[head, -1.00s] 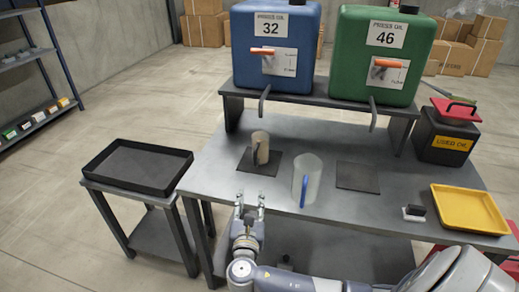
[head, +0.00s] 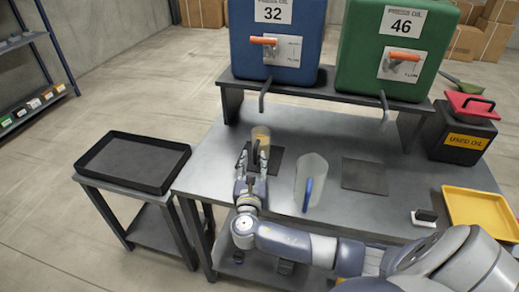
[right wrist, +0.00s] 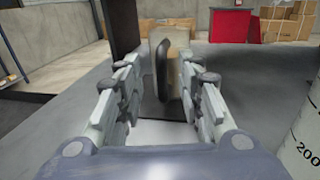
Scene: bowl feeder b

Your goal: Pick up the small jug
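The small jug (head: 262,135), tan and see-through with a dark handle, stands upright on the left dark mat (head: 276,162) on the grey workbench. My right gripper (head: 252,160) is open at the jug's near side. In the right wrist view the jug (right wrist: 181,40) stands straight ahead, its dark handle (right wrist: 162,62) showing between the tips of my open right gripper (right wrist: 160,68). I cannot tell whether the fingers touch it. My left gripper is not in view.
A larger clear jug (head: 311,175) with a blue handle stands just right of my right gripper. The blue tank (head: 272,55) and green tank (head: 385,55) sit on a raised shelf behind. A black tray (head: 134,162) is on the left side table. The right mat (head: 364,175) is empty.

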